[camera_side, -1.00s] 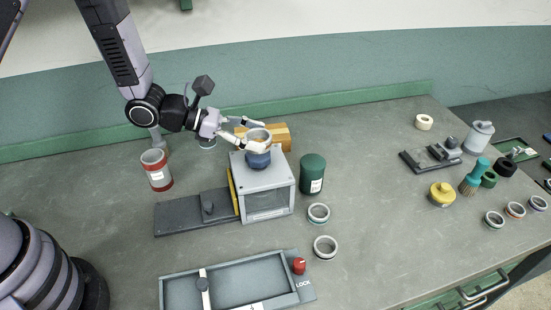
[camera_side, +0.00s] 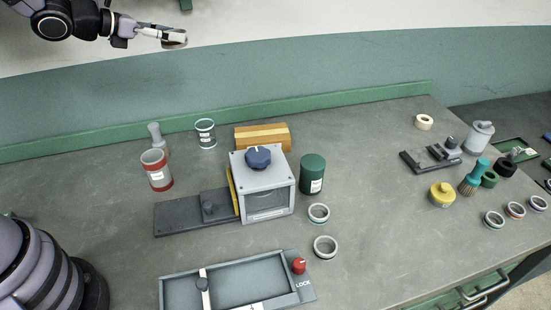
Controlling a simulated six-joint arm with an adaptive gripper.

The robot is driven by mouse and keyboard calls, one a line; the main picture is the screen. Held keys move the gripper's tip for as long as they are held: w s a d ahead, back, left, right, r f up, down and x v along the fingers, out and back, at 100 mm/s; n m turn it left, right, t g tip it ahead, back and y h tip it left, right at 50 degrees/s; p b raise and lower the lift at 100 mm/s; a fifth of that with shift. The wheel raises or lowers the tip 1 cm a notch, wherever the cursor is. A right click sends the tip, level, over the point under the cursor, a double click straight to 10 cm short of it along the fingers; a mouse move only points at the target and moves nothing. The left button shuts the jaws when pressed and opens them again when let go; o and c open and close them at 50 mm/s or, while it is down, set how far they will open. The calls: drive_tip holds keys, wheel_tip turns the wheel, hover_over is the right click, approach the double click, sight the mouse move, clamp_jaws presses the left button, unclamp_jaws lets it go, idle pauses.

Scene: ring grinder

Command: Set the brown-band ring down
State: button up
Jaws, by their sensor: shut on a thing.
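My gripper (camera_side: 172,36) is high up at the upper left, above and behind the bench, in front of the pale wall. It is shut on a ring (camera_side: 175,44), seen nearly edge-on with a brownish tint, which I take as the brown-band ring. Its band is too small to read clearly. The ring hangs in the air, apart from every surface. The grey grinder box (camera_side: 265,182) stands mid-bench with a blue knob (camera_side: 258,157) on top, and no ring sits around the knob.
Two rings lie right of the grinder (camera_side: 318,213) (camera_side: 325,247). Several more rings (camera_side: 515,211) lie at the right edge. Bench between is clear.

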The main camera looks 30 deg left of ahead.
drive_tip(key=s+d+f+m+g+h, duration=0.75)
drive_tip(key=s+d+m+g, duration=0.2)
drive_tip(key=m+g, duration=0.4)
drive_tip(key=s+a+f+m+g+y, duration=0.2)
drive_tip(key=s+a+m+g+y, duration=0.2)
drive_tip(key=m+g+y, duration=0.4)
drive_tip(key=s+a+f+m+g+y, duration=0.2)
drive_tip(key=s+a+m+g+y, duration=0.3)
drive_tip(key=m, duration=0.6)
drive_tip(key=w+a+r+m+t+y, duration=0.15)
drive_tip(key=a+m+t+y, duration=0.3)
drive_tip(key=m+y, duration=0.5)
wheel_tip(320, 180, up, 10)
drive_tip(key=m+t+h, duration=0.3)
drive_tip(key=m+t, duration=1.6)
drive_tip(key=t, duration=0.2)
hover_over(199, 178)
drive_tip(key=shift+m+t, duration=0.3)
drive_tip(key=shift+m, duration=0.1)
wheel_tip(199, 178, down, 37)
drive_tip(key=shift+r, duration=0.1)
